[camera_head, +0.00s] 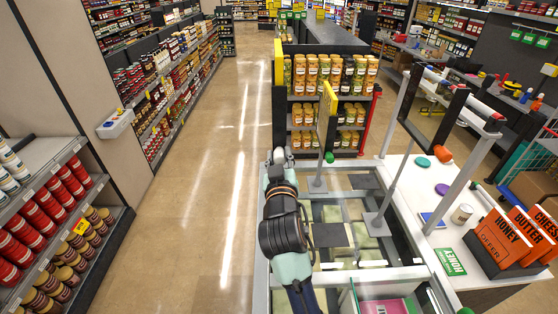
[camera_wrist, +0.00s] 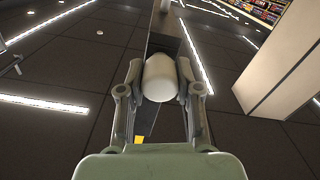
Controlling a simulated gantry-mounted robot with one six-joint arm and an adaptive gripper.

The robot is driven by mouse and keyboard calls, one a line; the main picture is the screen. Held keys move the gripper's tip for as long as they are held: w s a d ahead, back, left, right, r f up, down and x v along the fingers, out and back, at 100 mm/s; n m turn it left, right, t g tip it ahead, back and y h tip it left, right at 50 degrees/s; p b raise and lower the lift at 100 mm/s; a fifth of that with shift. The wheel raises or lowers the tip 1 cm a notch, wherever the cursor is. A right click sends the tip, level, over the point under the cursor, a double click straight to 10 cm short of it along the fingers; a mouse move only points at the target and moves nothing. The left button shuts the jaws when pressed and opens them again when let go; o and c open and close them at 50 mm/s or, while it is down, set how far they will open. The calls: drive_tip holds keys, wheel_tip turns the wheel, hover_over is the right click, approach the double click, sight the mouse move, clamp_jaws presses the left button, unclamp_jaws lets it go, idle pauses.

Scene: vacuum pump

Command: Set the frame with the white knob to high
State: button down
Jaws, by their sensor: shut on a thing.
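The frame with the white knob (camera_head: 278,110) stands nearly edge-on at the far left of the row of sign frames, with a yellow panel at its top. Its white knob (camera_wrist: 160,78) is between the fingers of my gripper (camera_wrist: 160,92) in the wrist view. The fingers lie against both sides of the knob. A dark strip of the frame (camera_wrist: 165,30) runs behind the knob. In the head view my gripper (camera_head: 279,160) is at the frame's lower end, and the frame's pole is mostly hidden by my arm.
A second frame (camera_head: 328,105) with a green knob (camera_head: 329,157) stands just right. A larger black frame (camera_head: 425,110) stands farther right near an orange knob (camera_head: 443,153). Glass-topped cases (camera_head: 350,275) lie below. The aisle floor (camera_head: 205,210) at left is clear.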

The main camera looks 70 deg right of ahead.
drive_tip(key=shift+r, duration=0.4)
drive_tip(key=c, duration=1)
unclamp_jaws()
drive_tip(key=shift+o, duration=1.1)
drive_tip(key=shift+f, duration=0.15)
drive_tip(key=v, duration=1.2)
drive_tip(key=shift+w, duration=0.1)
